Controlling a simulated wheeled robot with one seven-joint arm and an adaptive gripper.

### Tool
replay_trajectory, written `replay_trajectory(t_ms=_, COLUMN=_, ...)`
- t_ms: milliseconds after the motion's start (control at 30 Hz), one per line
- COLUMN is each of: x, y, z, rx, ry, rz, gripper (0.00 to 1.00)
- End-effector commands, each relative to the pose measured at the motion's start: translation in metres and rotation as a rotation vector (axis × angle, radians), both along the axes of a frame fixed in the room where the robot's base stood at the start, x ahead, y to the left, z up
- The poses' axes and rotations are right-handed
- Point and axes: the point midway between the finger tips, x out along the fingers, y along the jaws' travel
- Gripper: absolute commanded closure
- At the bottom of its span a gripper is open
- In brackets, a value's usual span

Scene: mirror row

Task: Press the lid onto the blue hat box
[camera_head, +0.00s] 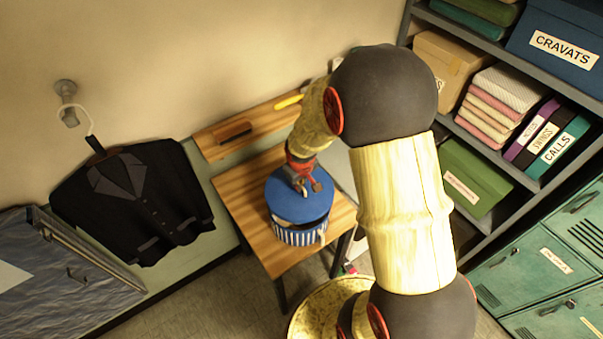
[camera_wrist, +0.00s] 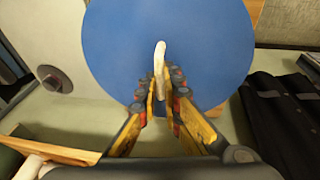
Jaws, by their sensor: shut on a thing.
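The blue lid (camera_head: 312,203) is over the blue-and-white striped hat box (camera_head: 297,236) on the small wooden table. A gap with a dark inside and something pale shows between the lid and the box's near rim, so the lid looks raised or tilted there. My gripper (camera_head: 303,180) is above the lid. In the wrist view the gripper (camera_wrist: 161,95) is shut on the lid's pale upright handle (camera_wrist: 160,62). The lid (camera_wrist: 205,45) fills the upper middle of that view and hides most of the box.
A black jacket (camera_head: 135,200) hangs at left. Shelves (camera_head: 480,130) and green lockers (camera_head: 545,270) stand at right.

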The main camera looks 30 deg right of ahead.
Motion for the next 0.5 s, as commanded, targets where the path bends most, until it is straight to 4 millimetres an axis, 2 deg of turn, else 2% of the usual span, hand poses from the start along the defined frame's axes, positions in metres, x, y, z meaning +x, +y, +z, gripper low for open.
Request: replay_trajectory(t_ms=500, x=0.000, y=0.000, z=-0.038, rx=0.000, ry=0.001, rz=0.000, gripper=1.00)
